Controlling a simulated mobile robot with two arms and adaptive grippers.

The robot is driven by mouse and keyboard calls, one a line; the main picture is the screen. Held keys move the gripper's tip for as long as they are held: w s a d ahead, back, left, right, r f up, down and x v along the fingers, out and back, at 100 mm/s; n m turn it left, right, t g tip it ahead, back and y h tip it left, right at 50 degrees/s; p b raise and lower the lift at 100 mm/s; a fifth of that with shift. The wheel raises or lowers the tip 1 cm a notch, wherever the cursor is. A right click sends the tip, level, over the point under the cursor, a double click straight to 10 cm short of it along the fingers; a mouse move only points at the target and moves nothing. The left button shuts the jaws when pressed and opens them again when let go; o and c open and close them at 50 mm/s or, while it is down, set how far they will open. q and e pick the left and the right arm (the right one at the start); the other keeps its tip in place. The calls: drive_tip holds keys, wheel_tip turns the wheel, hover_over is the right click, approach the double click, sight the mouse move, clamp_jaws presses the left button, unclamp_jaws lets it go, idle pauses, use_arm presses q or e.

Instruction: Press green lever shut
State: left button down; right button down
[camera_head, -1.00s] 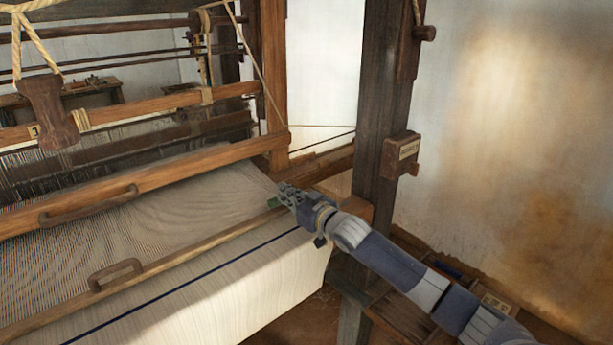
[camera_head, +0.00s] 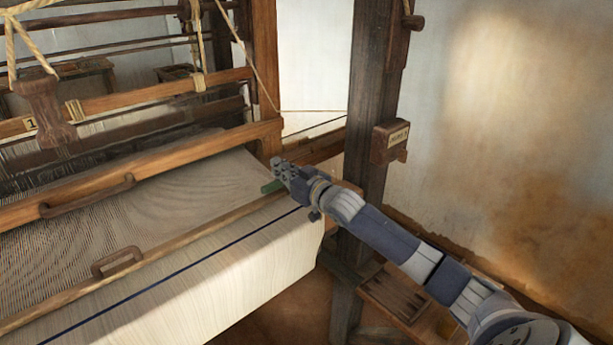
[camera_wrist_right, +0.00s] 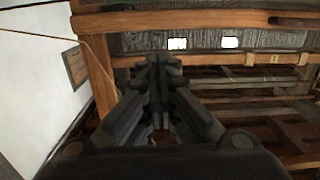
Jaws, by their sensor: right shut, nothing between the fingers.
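The green lever (camera_head: 271,187) shows as a small green piece at the right end of the cloth-side beam (camera_head: 200,236), mostly hidden behind my right gripper. My right gripper (camera_head: 279,166) is shut and empty, right at the lever's upper right; I cannot tell whether it touches it. In the right wrist view its closed fingers (camera_wrist_right: 157,62) point forward at the loom frame, and the lever does not show there. My left gripper is not in view.
A thick dark post (camera_head: 368,110) with a small wooden box (camera_head: 390,143) stands just behind my right arm. A wooden loom upright (camera_head: 264,75) rises left of the gripper. The wall at right is clear.

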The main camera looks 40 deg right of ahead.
drive_tip(key=s+b, duration=0.3)
drive_tip(key=s, duration=0.6)
drive_tip(key=shift+s+d, duration=0.25)
drive_tip(key=shift+d, duration=0.15)
drive_tip(key=shift+f, duration=0.1)
